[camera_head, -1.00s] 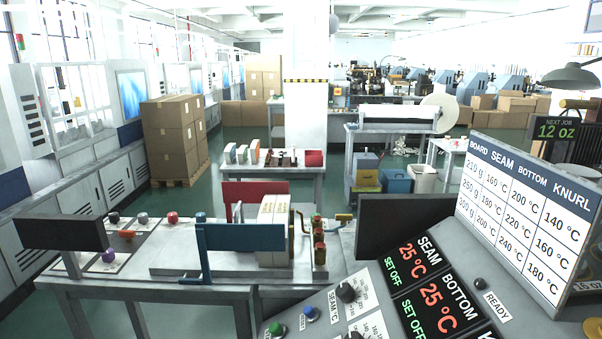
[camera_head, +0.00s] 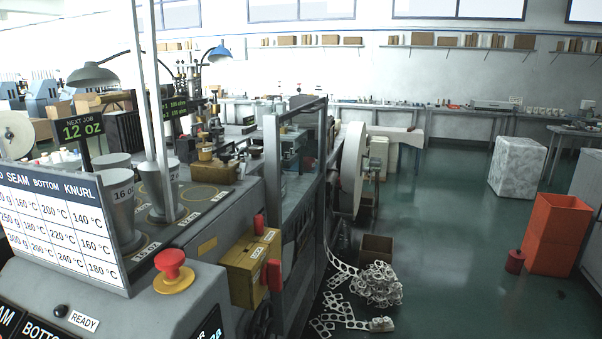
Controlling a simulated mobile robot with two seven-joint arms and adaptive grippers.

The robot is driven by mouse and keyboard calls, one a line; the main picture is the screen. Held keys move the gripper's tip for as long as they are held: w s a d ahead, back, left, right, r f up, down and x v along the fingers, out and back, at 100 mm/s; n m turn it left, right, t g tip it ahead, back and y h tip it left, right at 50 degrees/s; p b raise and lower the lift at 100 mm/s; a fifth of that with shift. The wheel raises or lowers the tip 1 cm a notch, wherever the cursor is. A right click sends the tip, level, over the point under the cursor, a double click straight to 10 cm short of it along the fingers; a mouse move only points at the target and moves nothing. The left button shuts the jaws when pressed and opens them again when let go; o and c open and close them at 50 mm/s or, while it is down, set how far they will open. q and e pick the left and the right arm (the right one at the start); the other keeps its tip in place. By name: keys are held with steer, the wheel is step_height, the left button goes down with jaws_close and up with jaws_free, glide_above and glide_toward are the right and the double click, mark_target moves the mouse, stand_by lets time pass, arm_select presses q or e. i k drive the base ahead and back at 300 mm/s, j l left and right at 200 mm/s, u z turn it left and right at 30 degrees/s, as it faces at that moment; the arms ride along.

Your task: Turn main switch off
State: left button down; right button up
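A yellow box (camera_head: 240,272) is fixed to the right side of the machine's control console. It carries two red handles, an upper one (camera_head: 259,225) and a lower one (camera_head: 273,275), with small white labels beside them that are too small to read. I cannot tell which handle is the main switch or how it is set. A red mushroom button (camera_head: 171,263) on a yellow base sits on the console's sloping face, left of the box. Neither of my grippers is in view.
A temperature board (camera_head: 62,232) and a READY label (camera_head: 84,321) are on the console. Paper cups (camera_head: 120,205) stand behind them. White paper scrap (camera_head: 375,285) lies on the floor right of the machine.

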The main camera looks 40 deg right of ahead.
mark_target(271, 275)
steer(key=z, duration=0.2)
steer(key=i+l, duration=0.15)
steer(key=l, duration=0.25)
steer(key=i+l+u, duration=0.1)
steer(key=l, duration=0.25)
steer(key=i+l, duration=0.2)
steer(key=l, duration=0.2)
steer(key=i+l+u, duration=0.1)
steer(key=l, duration=0.3)
steer(key=i+l, duration=0.2)
steer(key=l, duration=0.2)
steer(key=i+l+u, duration=0.1)
steer(key=l, duration=0.25)
steer(key=i+l, duration=0.15)
steer(key=l, duration=0.3)
steer(key=i+l+u, duration=0.1)
steer(key=l, duration=0.3)
